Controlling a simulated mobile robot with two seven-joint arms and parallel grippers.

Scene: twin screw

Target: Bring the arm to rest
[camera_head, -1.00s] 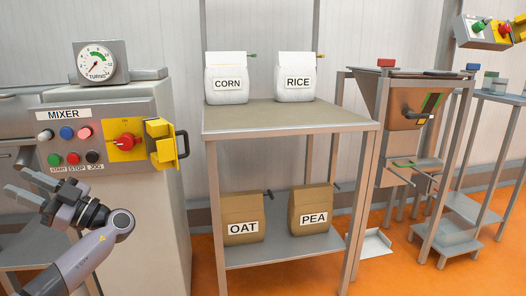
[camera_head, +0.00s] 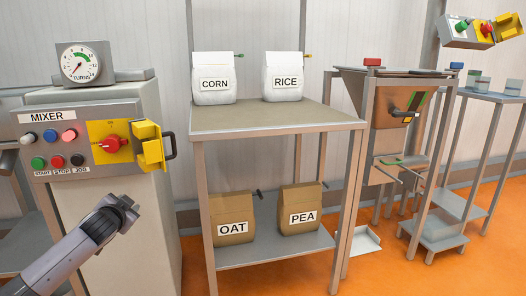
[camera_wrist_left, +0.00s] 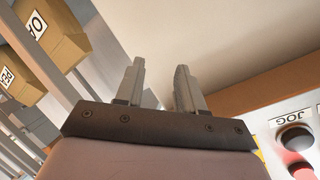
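My left arm (camera_head: 60,262) comes in from the lower left in the head view, in front of the mixer (camera_head: 135,225) and below its button panel. The fingers of its gripper are not clear in the head view. In the left wrist view my left gripper (camera_wrist_left: 158,88) has its two fingers apart with nothing between them. The mixer's black JOG button (camera_wrist_left: 295,138) shows at the right of that view, beside the gripper. My right arm and gripper are not in view.
A shelf (camera_head: 280,119) stands right of the mixer, with CORN (camera_head: 213,97) and RICE (camera_head: 285,94) bags on top and OAT (camera_head: 232,239) and PEA (camera_head: 302,219) bags below. A yellow switch guard (camera_head: 151,146) juts from the panel. A hopper stand (camera_head: 395,128) is farther right.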

